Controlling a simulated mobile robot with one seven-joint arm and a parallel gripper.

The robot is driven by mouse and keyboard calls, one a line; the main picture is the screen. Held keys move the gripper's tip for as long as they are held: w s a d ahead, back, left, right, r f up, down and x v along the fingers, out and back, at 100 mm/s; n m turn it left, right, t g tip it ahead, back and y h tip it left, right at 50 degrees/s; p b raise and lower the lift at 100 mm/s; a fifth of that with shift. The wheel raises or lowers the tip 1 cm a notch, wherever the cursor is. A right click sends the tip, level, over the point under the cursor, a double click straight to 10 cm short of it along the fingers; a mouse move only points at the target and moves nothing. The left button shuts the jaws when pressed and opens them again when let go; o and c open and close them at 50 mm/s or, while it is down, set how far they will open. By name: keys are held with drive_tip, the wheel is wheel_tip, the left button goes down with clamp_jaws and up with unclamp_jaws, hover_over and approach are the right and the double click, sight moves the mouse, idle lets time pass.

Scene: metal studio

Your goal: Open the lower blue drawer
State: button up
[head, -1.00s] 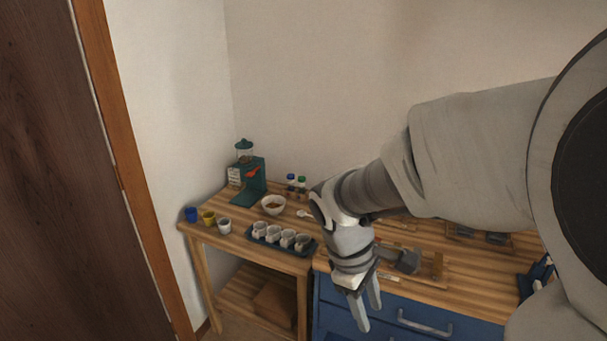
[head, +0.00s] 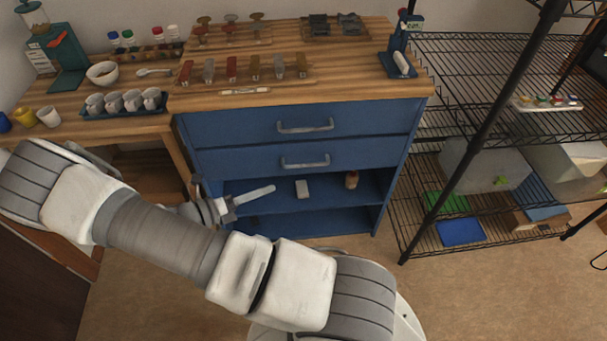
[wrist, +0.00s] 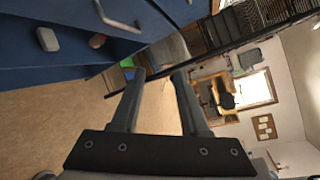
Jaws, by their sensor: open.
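The blue cabinet has two drawers, both shut in the head view. The lower blue drawer (head: 255,160) has a grey bar handle (head: 305,162). The upper drawer (head: 240,124) has a similar handle (head: 304,127). My gripper (head: 262,191) is to the left of and below the lower handle, in front of the open shelf area, touching no handle. The wrist view shows its two fingers (wrist: 158,75) apart with nothing between them.
A black wire rack (head: 460,130) stands to the right. A wooden side table (head: 120,128) with a cup tray stands to the left. Floor in front is clear.

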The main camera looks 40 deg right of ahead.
wheel_tip(320, 180, down, 10)
drive_tip(key=w+d+n+t+h+b, duration=0.1)
drive_tip(key=w+n+t+h+b, duration=0.15)
drive_tip(key=n+t+b, duration=0.4)
drive_tip(key=n+b, duration=0.1)
drive_tip(key=n, duration=0.2)
approach(304, 166)
drive_tip(key=shift+m+g+h, duration=0.25)
drive_tip(key=shift+g+h, duration=0.1)
drive_tip(key=x, duration=1)
drive_tip(key=shift+w+d+f, duration=0.15)
drive_tip(key=shift+w+f, duration=0.15)
drive_tip(key=shift+f, duration=0.05)
clamp_jaws()
